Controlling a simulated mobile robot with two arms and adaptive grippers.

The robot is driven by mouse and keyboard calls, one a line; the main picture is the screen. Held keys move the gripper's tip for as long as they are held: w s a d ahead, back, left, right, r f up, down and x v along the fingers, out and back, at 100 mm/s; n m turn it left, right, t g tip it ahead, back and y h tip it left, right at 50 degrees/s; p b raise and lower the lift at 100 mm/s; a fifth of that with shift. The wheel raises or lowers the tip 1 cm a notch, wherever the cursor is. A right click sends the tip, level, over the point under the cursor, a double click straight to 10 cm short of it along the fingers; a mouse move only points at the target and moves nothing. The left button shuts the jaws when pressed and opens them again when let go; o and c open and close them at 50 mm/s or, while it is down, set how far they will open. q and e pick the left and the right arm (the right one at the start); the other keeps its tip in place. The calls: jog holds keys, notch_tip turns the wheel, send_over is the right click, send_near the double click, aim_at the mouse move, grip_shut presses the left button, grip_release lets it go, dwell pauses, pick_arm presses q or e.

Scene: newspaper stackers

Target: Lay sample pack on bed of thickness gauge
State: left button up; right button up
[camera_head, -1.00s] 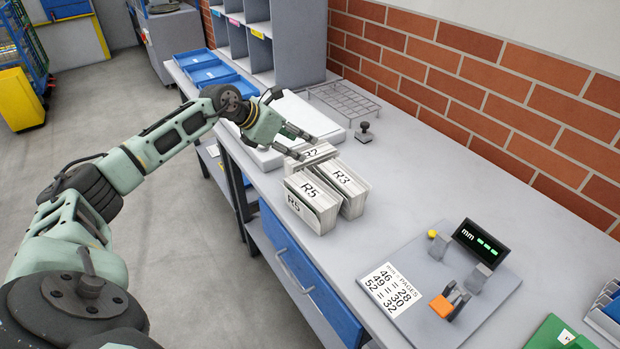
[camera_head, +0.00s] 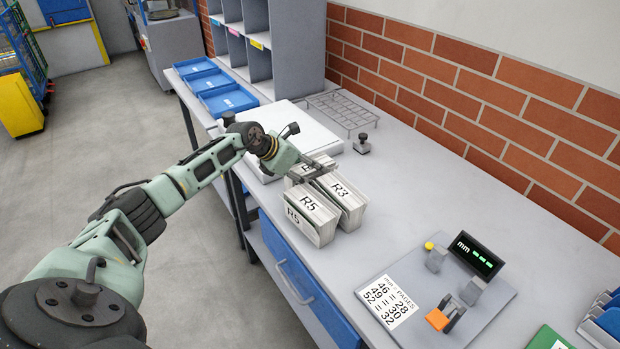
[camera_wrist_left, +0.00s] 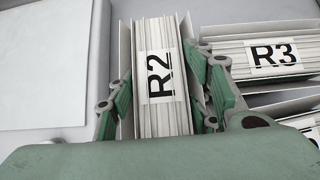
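Paper packs labelled R5 (camera_head: 312,212) and R3 (camera_head: 345,197) stand in light holders on the bench, with an R2 pack behind them, partly hidden by my gripper. My left gripper (camera_head: 316,169) reaches down at the R2 pack. In the left wrist view, its green fingers stand apart, one on each side of the R2 pack (camera_wrist_left: 162,80); whether they touch it is unclear. The thickness gauge (camera_head: 490,312) is a grey plate at the front right, with an orange part, a yellow knob and a dark "mm" display showing dashes. No pack lies on it. My right gripper is out of view.
A white slab (camera_head: 300,130) lies left of the packs, and a wire rack (camera_head: 343,110) and black stamp (camera_head: 363,143) lie behind. Blue trays (camera_head: 225,98) and grey pigeonholes (camera_head: 272,50) are at the far end. The bench between packs and gauge is clear.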

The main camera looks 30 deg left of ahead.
pick_arm(q)
grip_shut()
jog(key=shift+r, duration=0.1)
